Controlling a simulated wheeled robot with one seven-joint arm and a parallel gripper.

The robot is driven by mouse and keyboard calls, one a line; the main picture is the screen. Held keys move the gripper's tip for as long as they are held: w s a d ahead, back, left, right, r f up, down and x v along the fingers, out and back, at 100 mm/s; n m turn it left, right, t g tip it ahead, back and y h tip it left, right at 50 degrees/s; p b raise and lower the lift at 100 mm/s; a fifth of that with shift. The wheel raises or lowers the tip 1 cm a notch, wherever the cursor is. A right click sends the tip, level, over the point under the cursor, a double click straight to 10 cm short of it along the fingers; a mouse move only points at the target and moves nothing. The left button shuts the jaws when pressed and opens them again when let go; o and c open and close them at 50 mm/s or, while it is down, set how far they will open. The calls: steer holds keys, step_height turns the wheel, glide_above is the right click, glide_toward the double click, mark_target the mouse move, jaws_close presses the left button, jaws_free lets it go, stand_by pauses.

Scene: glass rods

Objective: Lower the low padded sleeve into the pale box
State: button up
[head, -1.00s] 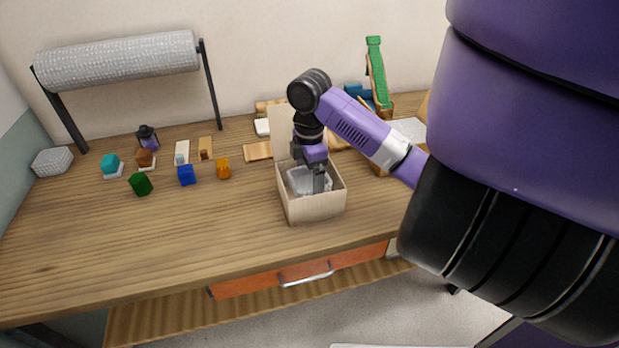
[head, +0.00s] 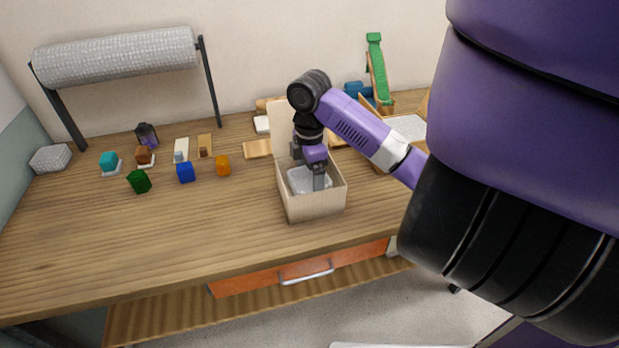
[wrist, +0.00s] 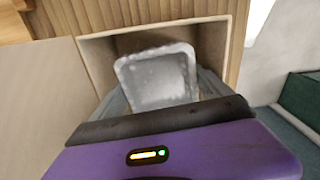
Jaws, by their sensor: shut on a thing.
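The pale box (head: 317,207) stands open on the table with its lid raised at the back. The low padded sleeve (head: 300,182) is a grey-white, bubbly flat block inside the box opening. My gripper (head: 308,178) reaches down into the box from above and is shut on the sleeve. In the wrist view the sleeve (wrist: 158,77) sits slightly tilted between the fingers, within the walls of the box (wrist: 215,40). The fingertips are mostly hidden, and I cannot tell whether the sleeve touches the box floor.
A bubble-wrap roll (head: 115,57) hangs on a stand at the back left. Green (head: 139,181), blue (head: 185,172) and orange (head: 223,165) blocks stand left of the box. A green ramp-like piece (head: 378,70) stands at the back right. The front left table (head: 130,235) is clear.

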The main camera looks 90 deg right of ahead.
mark_target(310, 185)
steer(key=shift+f+b, duration=1.5)
steer(key=shift+f, duration=0.45)
stand_by(0.9)
steer(key=o, duration=1.1)
steer(key=shift+r, duration=0.1)
step_height(310, 185, up, 8)
steer(key=shift+f+p, duration=0.15)
steer(key=shift+p, duration=0.6)
